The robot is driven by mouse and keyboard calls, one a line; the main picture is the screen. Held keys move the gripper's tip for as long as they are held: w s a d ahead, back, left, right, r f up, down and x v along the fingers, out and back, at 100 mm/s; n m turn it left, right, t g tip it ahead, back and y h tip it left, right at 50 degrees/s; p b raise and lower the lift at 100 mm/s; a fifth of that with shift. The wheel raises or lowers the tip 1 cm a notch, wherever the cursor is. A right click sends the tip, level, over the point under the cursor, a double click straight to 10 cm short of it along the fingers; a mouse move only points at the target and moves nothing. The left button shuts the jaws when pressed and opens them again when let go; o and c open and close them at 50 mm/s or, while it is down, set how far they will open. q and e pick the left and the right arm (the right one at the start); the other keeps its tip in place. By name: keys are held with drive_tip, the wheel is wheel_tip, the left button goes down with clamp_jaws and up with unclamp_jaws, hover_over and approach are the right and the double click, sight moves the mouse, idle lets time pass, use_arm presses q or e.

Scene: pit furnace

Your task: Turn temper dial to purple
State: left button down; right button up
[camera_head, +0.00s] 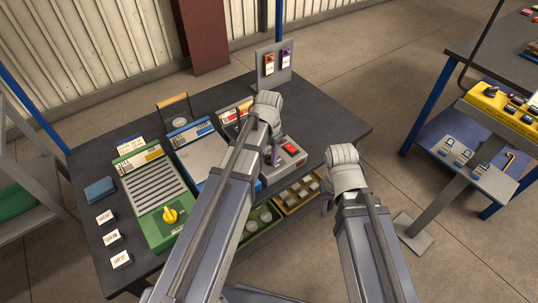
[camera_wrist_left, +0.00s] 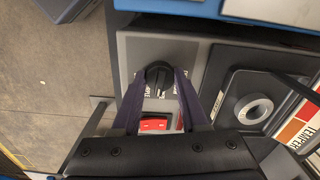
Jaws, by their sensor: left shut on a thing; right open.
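The temper dial is a black knob (camera_wrist_left: 158,75) on a grey control box, seen in the left wrist view. The two dark fingers of my left gripper (camera_wrist_left: 160,82) are shut on it, one on each side. Lettering beside the knob is partly hidden, so I cannot tell which setting it points to. In the head view my left gripper (camera_head: 272,158) reaches down to the grey box (camera_head: 296,165), and the knob is hidden there. My right gripper (camera_head: 326,204) is open and empty, off the table's front right edge.
A red switch (camera_head: 290,149) sits on the same box, near my left fingers. A green unit with a yellow knob (camera_head: 170,215) and a blue unit (camera_head: 200,150) stand to the left. A stand with orange and purple tags (camera_head: 286,58) is behind. The table's right corner (camera_head: 340,125) is clear.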

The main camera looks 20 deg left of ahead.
sight(269, 155)
use_arm(q)
drive_tip(key=shift+m, duration=2.3)
drive_tip(key=shift+c, duration=2.2)
unclamp_jaws()
wheel_tip(269, 155, up, 8)
drive_tip(key=p, duration=0.8)
drive_tip(key=shift+f, duration=0.1)
